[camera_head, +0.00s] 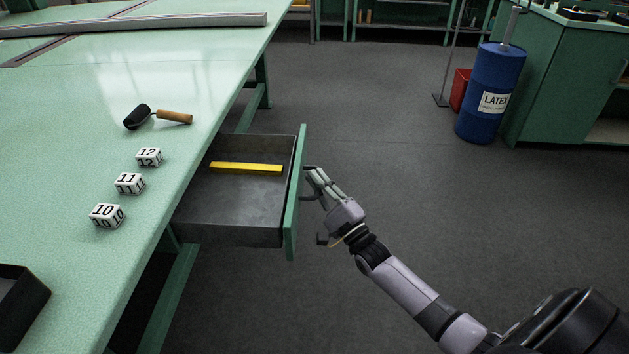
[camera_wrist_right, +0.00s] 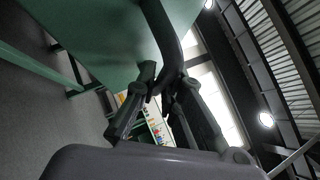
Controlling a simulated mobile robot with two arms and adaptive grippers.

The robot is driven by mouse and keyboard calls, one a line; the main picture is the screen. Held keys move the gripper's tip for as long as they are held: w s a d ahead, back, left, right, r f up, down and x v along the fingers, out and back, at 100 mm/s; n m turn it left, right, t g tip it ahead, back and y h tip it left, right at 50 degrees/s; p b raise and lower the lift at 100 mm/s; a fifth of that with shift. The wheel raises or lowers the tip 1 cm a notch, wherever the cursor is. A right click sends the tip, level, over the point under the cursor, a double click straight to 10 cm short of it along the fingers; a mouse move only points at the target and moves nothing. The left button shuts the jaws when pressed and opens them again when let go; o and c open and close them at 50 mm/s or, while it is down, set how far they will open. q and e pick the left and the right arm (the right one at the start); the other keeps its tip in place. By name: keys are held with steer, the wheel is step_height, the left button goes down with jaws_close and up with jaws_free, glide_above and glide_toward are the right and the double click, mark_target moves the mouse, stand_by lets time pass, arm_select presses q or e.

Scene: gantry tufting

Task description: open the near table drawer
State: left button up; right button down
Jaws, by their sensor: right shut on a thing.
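The near table drawer (camera_head: 235,208) is pulled well out from under the right edge of the green table (camera_head: 75,255). It is a dark grey tray with a green front (camera_head: 297,190), and a yellow strip (camera_head: 245,168) lies inside it. My right gripper (camera_head: 313,180) is at the outer side of the drawer front, shut on the handle (camera_head: 308,198). In the right wrist view the fingers (camera_wrist_right: 163,95) close around the dark curved handle (camera_wrist_right: 163,28), beside the green front. My left gripper is not in view.
Several numbered white blocks (camera_head: 130,184) and a roller with a wooden handle (camera_head: 175,117) lie on the table. A black tray (camera_head: 18,300) is at lower left. A blue latex drum (camera_head: 490,90) and red bin (camera_head: 460,90) stand far right. The floor (camera_head: 390,150) right of the drawer is clear.

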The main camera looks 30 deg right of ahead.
steer(key=shift+f, duration=0.15)
steer(key=c, duration=1.7)
jaws_free()
steer(key=shift+s, duration=0.1)
steer(key=v, duration=1.1)
steer(key=shift+s, duration=0.4)
steer(key=shift+f, duration=0.1)
